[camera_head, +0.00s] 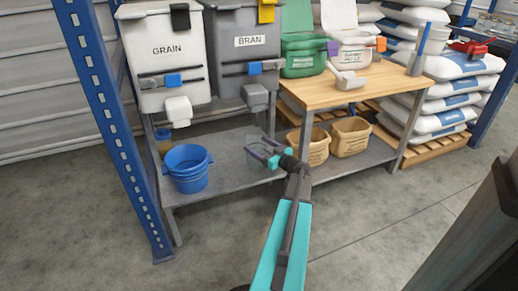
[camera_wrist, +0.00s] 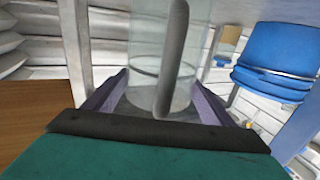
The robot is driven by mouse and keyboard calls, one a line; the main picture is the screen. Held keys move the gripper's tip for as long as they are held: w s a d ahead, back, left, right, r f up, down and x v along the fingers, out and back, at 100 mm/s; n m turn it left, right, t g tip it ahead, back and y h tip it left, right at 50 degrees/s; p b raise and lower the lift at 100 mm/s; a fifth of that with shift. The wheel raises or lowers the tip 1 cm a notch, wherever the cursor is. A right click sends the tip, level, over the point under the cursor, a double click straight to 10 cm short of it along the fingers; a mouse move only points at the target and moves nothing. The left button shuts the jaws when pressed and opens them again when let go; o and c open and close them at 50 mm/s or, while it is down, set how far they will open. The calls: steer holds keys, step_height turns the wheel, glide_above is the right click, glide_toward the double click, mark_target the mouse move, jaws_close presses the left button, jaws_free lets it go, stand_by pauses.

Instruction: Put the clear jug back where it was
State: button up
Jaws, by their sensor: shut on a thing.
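The clear jug (camera_wrist: 148,60) fills the upper middle of the wrist view, see-through with a thick grey handle (camera_wrist: 176,60). My gripper (camera_wrist: 160,98) has its two purple fingers on either side of it and is shut on it. In the head view my gripper (camera_head: 263,152) is at the right part of the grey lower shelf (camera_head: 222,190), below the BRAN bin. The jug is hard to make out there, and I cannot tell whether it touches the shelf.
A blue bucket (camera_head: 187,168) stands on the lower shelf to the left. The GRAIN bin (camera_head: 165,55) and BRAN bin (camera_head: 245,45) are above. Two tan tubs (camera_head: 350,137) sit under the wooden bench (camera_head: 375,82) at right. A blue rack post (camera_head: 112,120) rises at left. The floor in front is clear.

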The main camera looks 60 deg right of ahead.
steer(key=shift+f, duration=0.1)
stand_by(0.3)
steer(key=o, duration=1.8)
steer(key=shift+f, duration=0.1)
steer(key=shift+c, duration=0.2)
steer(key=shift+s+r, duration=0.1)
steer(key=shift+r, duration=0.1)
steer(key=shift+s+a+p, duration=0.15)
steer(key=shift+s+p, duration=0.15)
steer(key=shift+s, duration=0.05)
steer(key=p+v, duration=0.3)
steer(key=v, duration=0.8)
steer(key=shift+f, duration=0.15)
